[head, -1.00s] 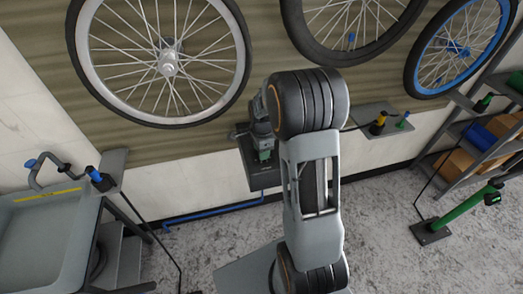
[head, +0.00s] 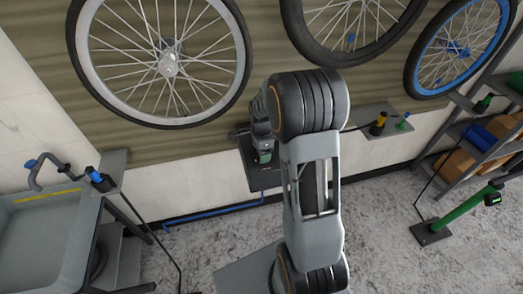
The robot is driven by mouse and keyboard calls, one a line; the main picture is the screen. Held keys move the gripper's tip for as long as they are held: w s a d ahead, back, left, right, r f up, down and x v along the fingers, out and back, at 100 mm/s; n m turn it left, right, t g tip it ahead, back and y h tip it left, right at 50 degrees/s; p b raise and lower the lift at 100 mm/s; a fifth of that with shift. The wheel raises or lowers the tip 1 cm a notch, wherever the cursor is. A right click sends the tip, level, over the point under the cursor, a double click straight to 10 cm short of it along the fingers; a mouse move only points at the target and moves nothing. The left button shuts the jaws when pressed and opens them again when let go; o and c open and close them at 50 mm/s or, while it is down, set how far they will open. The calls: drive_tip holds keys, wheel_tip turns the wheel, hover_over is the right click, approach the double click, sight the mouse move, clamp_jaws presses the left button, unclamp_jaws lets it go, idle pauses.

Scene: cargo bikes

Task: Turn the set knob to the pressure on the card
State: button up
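A dark plate (head: 262,181) sticks out from the wall just left of my arm. A small grey and green unit (head: 263,157) stands on or over it, partly hidden by my arm. I cannot make out a set knob, a dial or a card with a pressure on it. My arm fills the middle of the head view, and its elbow hides what lies behind. Grey parts show beside the elbow near the plate, but I cannot separate my gripper from the unit there. Its fingers cannot be made out.
Bike wheels (head: 168,66) hang on the wall above. A grey basin (head: 40,235) is at left. A small shelf (head: 383,123) with yellow and green fittings, a green floor pump (head: 460,216) and a rack (head: 475,150) are at right. Bare floor lies between.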

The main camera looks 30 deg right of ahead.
wheel_tip(320, 180, up, 14)
idle(0.7)
drive_tip(key=shift+f, duration=0.1)
idle(0.3)
